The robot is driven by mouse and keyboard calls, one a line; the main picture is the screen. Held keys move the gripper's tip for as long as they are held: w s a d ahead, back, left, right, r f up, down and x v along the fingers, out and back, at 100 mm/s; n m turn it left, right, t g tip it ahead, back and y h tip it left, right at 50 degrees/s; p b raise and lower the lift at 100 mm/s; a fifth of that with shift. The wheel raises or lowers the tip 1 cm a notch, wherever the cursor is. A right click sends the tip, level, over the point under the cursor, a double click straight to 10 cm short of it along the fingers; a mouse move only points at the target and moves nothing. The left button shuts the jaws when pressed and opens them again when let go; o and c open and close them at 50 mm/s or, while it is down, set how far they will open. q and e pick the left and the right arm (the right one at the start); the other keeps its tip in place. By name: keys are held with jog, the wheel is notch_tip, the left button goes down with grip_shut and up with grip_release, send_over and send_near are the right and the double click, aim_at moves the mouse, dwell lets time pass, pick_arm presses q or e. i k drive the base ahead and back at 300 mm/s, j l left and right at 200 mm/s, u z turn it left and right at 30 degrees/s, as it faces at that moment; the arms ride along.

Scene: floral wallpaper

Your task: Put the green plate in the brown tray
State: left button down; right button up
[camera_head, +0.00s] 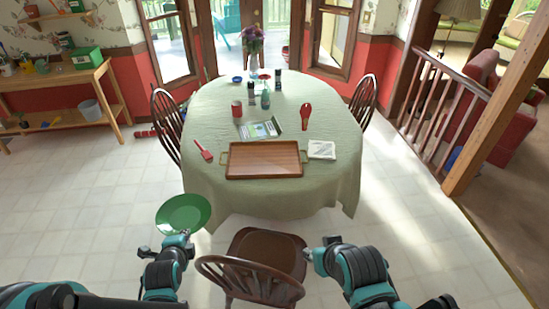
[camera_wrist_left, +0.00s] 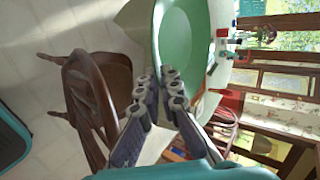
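The green plate (camera_head: 184,213) is off the table, over the floor at the table's front left. My left gripper (camera_head: 177,237) is shut on the plate's near rim. In the left wrist view the plate (camera_wrist_left: 184,42) stands out beyond the fingertips of the gripper (camera_wrist_left: 160,82). The brown tray (camera_head: 264,174) lies on the table's near side, with handles at its left and right ends, and its bare floor shows. My right gripper (camera_head: 312,250) is to the right of the near chair, and its fingers are too small to tell.
A chair (camera_head: 268,250) stands at the table's near edge, between my arms. Cards, bottles, a red can and a flower vase stand farther back.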

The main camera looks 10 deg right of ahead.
aim_at(249, 160)
jog(key=i+l+u, duration=0.15)
jog(key=l+u, duration=0.15)
jog(key=l, duration=0.95)
jog(key=l+u, duration=0.3)
jog(key=l, duration=0.95)
jog(key=i+l+u, duration=0.15)
jog(key=i+l, duration=0.2)
jog(key=i+l+u, duration=0.2)
jog(key=l, duration=0.35)
jog(key=i+u, duration=0.2)
jog(key=i, duration=0.3)
